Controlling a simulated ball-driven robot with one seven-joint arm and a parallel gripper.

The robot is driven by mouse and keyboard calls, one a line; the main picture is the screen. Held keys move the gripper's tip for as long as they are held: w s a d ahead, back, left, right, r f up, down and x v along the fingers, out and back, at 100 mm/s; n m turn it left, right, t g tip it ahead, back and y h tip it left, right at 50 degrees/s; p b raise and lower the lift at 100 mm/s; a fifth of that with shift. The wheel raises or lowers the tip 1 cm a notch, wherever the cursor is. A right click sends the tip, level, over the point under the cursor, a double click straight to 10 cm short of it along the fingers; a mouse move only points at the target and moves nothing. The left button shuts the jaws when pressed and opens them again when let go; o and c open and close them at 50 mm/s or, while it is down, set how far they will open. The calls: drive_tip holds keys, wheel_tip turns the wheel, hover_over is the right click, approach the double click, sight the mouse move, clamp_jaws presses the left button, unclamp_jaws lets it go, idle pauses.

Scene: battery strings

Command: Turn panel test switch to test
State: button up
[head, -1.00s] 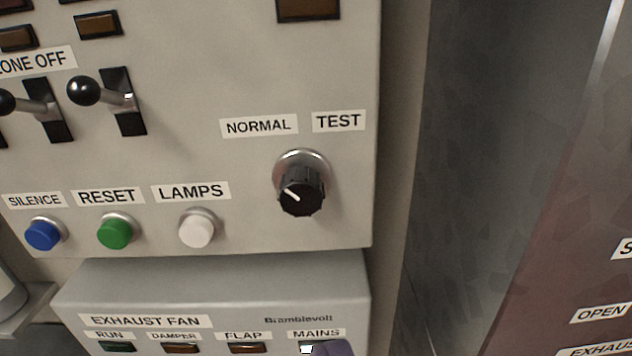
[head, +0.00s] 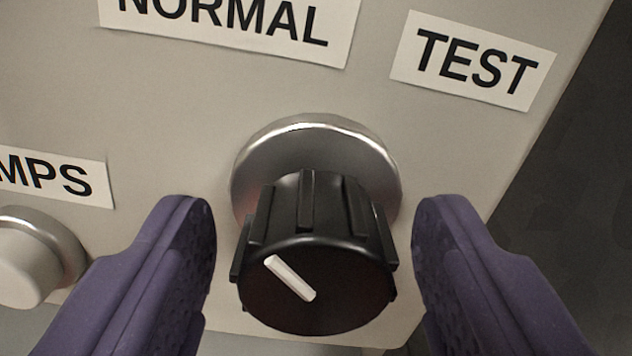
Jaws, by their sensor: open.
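The panel test switch is a black ribbed rotary knob (head: 318,250) on a round silver collar (head: 315,150). Its white pointer line slants to the upper left, toward the side of the NORMAL label (head: 235,22). The TEST label (head: 472,60) is above and to the right of the knob. My gripper (head: 315,225) is open, with one purple finger on each side of the knob. A gap shows between each finger and the knob, so neither appears to touch it.
A white push button (head: 25,260) in a silver ring, under a partly cut-off LAMPS label (head: 55,178), is close to the left finger. The grey panel's right edge runs down past the TEST label, with a dark surface beyond.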

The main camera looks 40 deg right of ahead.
drive_tip(key=shift+w, duration=0.15)
drive_tip(key=c, duration=1)
drive_tip(key=shift+b, duration=0.4)
drive_tip(key=m+b, duration=0.3)
drive_tip(key=b, duration=0.1)
drive_tip(key=shift+d+f+m+b, duration=0.1)
drive_tip(key=shift+f+m+b, duration=0.1)
drive_tip(key=shift+m+b, duration=0.2)
drive_tip(key=m+b, duration=0.4)
drive_tip(key=shift+b, duration=0.4)
drive_tip(key=m+b, duration=0.4)
drive_tip(key=m, duration=0.1)
drive_tip(key=m+b, duration=0.3)
drive_tip(key=m, duration=0.2)
drive_tip(key=shift+r+b, duration=0.15)
drive_tip(key=shift+b, duration=0.25)
